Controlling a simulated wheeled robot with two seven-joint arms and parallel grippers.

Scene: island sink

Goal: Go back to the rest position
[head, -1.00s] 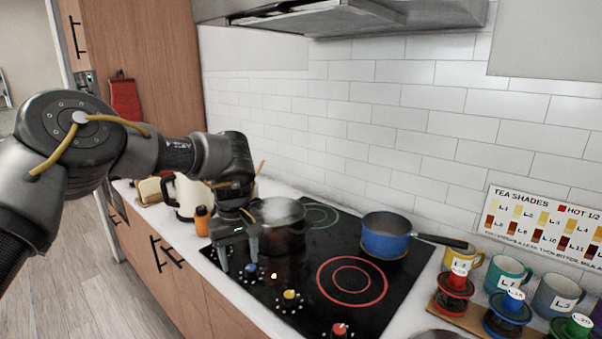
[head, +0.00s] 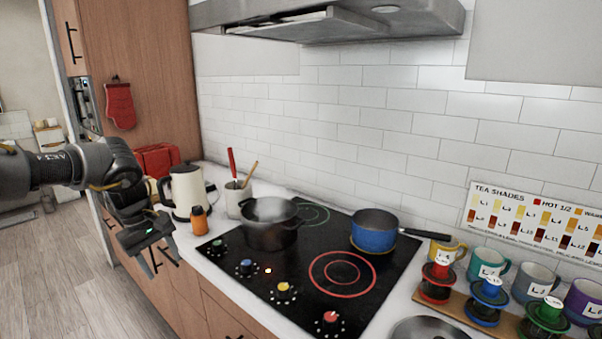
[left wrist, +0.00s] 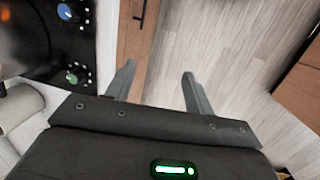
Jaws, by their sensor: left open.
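My left gripper (head: 163,259) hangs in front of the counter's front edge, over the floor, left of the cooktop. Its two fingers also show in the left wrist view (left wrist: 158,85), apart, with nothing but floor and cabinet front between them. My right gripper is not in either view. The left gripper is clear of both.
A cream kettle (head: 187,190), an orange bottle (head: 199,221) and a utensil crock (head: 235,203) stand left of the cooktop. Several mugs (head: 489,263) and coloured drippers (head: 435,281) stand at the right. The floor (head: 75,275) at the left is open.

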